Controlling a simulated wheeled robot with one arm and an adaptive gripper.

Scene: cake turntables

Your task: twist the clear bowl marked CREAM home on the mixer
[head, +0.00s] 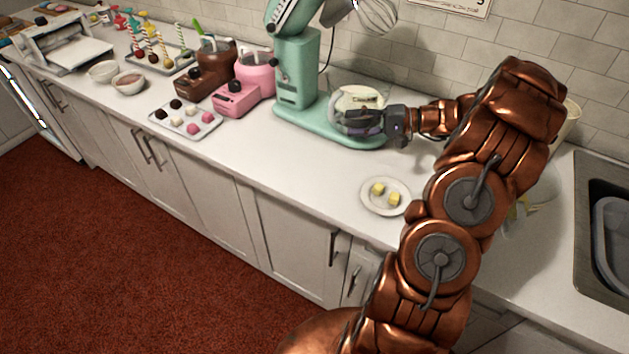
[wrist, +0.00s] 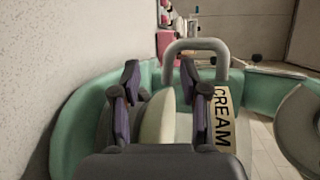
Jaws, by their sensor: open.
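The mint-green mixer (head: 297,75) stands against the wall with its head tilted up and a wire whisk (head: 375,14) hanging from it. The clear bowl (head: 347,99) sits on the mixer's base, with pale contents; whether it is locked cannot be told. In the wrist view its label CREAM (wrist: 222,118) is on the right, and a grey loop handle (wrist: 200,45) rises beyond my fingers. My gripper (head: 364,122) is at the bowl's near right side. In the wrist view my gripper (wrist: 160,78) has its two fingers apart, with a cream-coloured shape between them. Contact is unclear.
A plate with yellow pieces (head: 368,205) lies in front of the mixer. Pink (head: 255,80) and brown (head: 205,75) machines and a sweets tray (head: 208,127) stand left. A sink (head: 590,190) is at right. The counter front is clear between tray and plate.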

